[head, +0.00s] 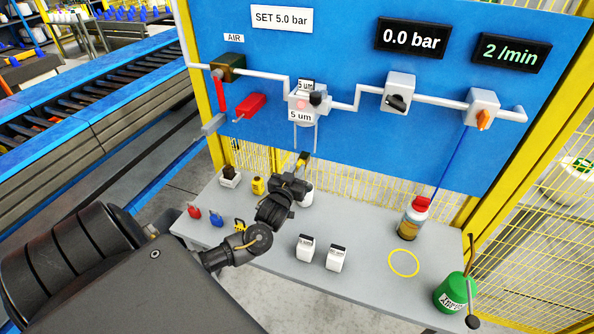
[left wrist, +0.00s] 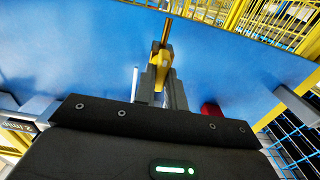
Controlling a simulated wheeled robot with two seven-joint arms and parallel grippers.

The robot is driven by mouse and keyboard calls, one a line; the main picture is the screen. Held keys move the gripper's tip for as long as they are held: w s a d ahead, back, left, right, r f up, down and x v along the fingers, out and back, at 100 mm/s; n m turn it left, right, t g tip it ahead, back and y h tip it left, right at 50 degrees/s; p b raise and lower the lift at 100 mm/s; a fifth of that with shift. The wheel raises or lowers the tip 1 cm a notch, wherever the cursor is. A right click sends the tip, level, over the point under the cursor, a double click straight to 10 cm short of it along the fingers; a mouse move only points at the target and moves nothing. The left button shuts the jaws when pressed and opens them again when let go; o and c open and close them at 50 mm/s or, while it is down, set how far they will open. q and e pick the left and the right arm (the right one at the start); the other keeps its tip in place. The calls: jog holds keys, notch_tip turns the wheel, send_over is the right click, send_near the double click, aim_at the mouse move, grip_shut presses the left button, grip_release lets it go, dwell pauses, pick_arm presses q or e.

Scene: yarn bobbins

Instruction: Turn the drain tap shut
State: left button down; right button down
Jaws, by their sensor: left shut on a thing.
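The filter unit (head: 303,104), labelled 5 um, hangs on the blue panel. A small yellow and brass piece, which looks like the drain tap (head: 305,157), shows below it, just above my left gripper (head: 300,168). In the left wrist view the yellow tap (left wrist: 162,68) sits between the two grey fingers of my left gripper (left wrist: 163,85), which is shut on it. A thin brass stem (left wrist: 166,32) rises from it. The tap's exact angle is hard to tell. My right gripper is not in view.
A red lever (head: 219,93) hangs from the AIR valve. The pressure display (head: 410,38) reads 0.0 bar. A green canister (head: 455,292) stands at the right.

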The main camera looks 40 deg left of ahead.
pick_arm(q)
jog(key=shift+n, duration=0.3)
jog(key=n, duration=0.4)
jog(key=shift+a+n+b, duration=0.1)
jog(key=shift+n+b, duration=0.2)
jog(key=shift+b, duration=0.1)
jog(key=n, duration=0.5)
jog(key=shift+s, duration=0.1)
jog(key=shift+a+f+n+p, duration=0.1)
jog(key=shift+n+p, duration=0.15)
jog(key=shift+n, duration=1.65)
jog(key=shift+f+n+p, duration=0.1)
jog(key=shift+n+p, duration=0.1)
jog(key=shift+n, duration=1.7)
jog(key=c, duration=1.5)
grip_release()
jog(key=shift+o, duration=0.2)
